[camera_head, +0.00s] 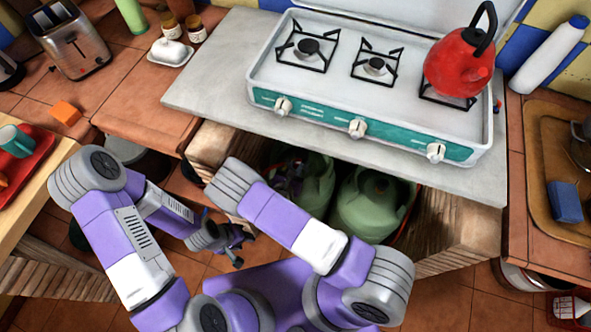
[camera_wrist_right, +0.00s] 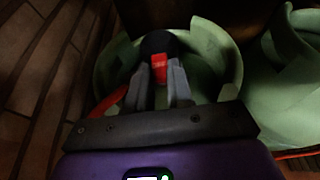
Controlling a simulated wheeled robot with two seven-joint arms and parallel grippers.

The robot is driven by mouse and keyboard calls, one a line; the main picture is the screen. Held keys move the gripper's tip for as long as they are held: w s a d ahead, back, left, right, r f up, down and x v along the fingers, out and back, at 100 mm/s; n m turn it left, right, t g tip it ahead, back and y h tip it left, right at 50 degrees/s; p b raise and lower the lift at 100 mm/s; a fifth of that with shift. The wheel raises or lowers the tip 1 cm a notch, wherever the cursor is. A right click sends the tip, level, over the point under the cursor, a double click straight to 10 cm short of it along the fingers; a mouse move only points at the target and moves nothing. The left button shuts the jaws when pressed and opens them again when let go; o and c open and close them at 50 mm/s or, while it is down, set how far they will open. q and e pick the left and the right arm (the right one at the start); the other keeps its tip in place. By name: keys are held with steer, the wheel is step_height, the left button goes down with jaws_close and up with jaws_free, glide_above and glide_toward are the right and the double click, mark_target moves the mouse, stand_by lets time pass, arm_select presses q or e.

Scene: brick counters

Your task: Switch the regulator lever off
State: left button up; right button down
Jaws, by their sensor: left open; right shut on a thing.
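The regulator is a dark round body (camera_wrist_right: 160,44) with a red lever (camera_wrist_right: 158,68), on top of a green gas cylinder (camera_wrist_right: 225,62) inside its collar. In the right wrist view, my right gripper (camera_wrist_right: 158,82) has its two grey fingers on either side of the red lever, shut on it. In the head view, my right gripper (camera_head: 290,180) is a dark shape at the left cylinder (camera_head: 318,185) under the counter, and the lever cannot be made out. My left gripper (camera_head: 236,248) hangs open and empty over the floor, left of the cylinders.
A second green cylinder (camera_head: 368,205) stands close on the right. A red hose (camera_wrist_right: 108,103) runs beside the regulator. The counter slab (camera_head: 210,85) with the stove (camera_head: 335,90) overhangs the opening, and a wooden side wall (camera_head: 450,225) bounds it on the right.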

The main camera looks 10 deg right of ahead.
step_height(320, 180, down, 2)
steer(key=t+h+b, duration=0.2)
steer(key=t+b, duration=0.1)
steer(key=shift+f, duration=0.1)
steer(key=shift+f+t+h, duration=0.45)
steer(key=shift+t+h, duration=0.25)
steer(key=shift+t, duration=0.5)
arm_select(q)
steer(key=shift+f, duration=2.15)
arm_select(e)
steer(key=shift+w+d+f+t+h, duration=0.2)
steer(key=shift+f+t+h, duration=0.1)
steer(key=shift+t+h, duration=0.25)
steer(key=shift+w+d+f+t+h, duration=0.15)
steer(key=shift+f+t+h, duration=0.15)
steer(key=shift+t, duration=0.45)
steer(key=shift+a, duration=0.15)
steer(key=c, duration=1)
jaws_free()
